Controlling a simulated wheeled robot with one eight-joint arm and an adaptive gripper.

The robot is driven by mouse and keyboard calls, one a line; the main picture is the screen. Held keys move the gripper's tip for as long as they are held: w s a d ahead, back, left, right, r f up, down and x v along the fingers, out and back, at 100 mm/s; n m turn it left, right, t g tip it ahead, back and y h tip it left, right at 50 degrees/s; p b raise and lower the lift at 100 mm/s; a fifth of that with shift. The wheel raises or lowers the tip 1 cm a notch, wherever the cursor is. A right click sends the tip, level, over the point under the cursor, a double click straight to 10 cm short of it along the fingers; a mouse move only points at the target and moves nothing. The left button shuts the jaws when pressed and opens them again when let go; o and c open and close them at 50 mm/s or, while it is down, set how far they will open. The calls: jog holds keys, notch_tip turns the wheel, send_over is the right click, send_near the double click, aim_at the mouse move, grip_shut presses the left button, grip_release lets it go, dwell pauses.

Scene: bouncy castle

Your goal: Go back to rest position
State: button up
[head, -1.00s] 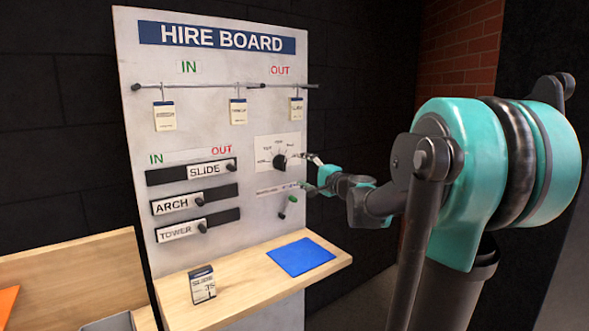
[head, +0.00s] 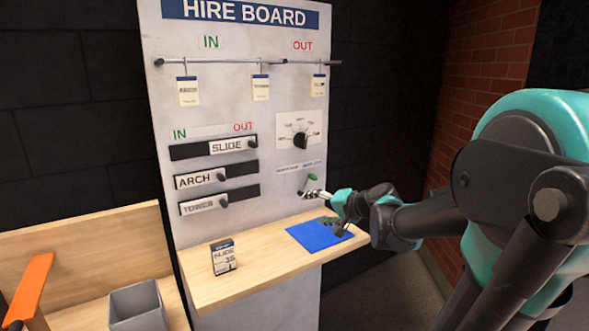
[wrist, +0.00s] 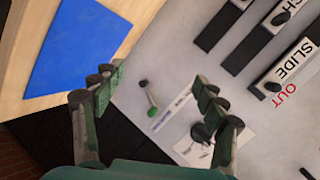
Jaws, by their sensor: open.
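My gripper (head: 326,208) is open and empty in front of the lower right of the hire board (head: 225,105), above the shelf. In the wrist view its two fingers (wrist: 162,98) stand wide apart. The green-tipped lever (wrist: 153,112) shows between them, farther off against the board; it also shows in the head view (head: 312,178) just above the fingertips. The black dial (head: 300,140) is above the lever, and in the wrist view it lies by the right finger. I cannot tell whether any finger touches the board.
The wooden shelf (head: 200,274) holds a blue mat (head: 312,236) below my gripper and a small card (head: 223,256). The SLIDE (head: 227,147), ARCH (head: 194,181) and TOWER (head: 199,206) sliders are to the left. Tags hang on the rail above. A grey bin (head: 137,305) stands lower left.

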jog(key=s+d+f+n+g+h, duration=0.2)
jog(key=s+d+f+g+h, duration=0.1)
jog(key=s+f, duration=0.7)
jog(key=s+d+f+n+g+h, duration=0.2)
jog(key=s+d+f+h, duration=0.3)
jog(key=s+d+f, duration=0.3)
notch_tip(320, 180, down, 3)
jog(key=s+n, duration=0.1)
jog(key=s, duration=0.1)
jog(key=shift+s+g, duration=0.35)
jog(key=shift+g, duration=0.05)
jog(key=shift+r, duration=0.15)
jog(key=shift+c, duration=0.4)
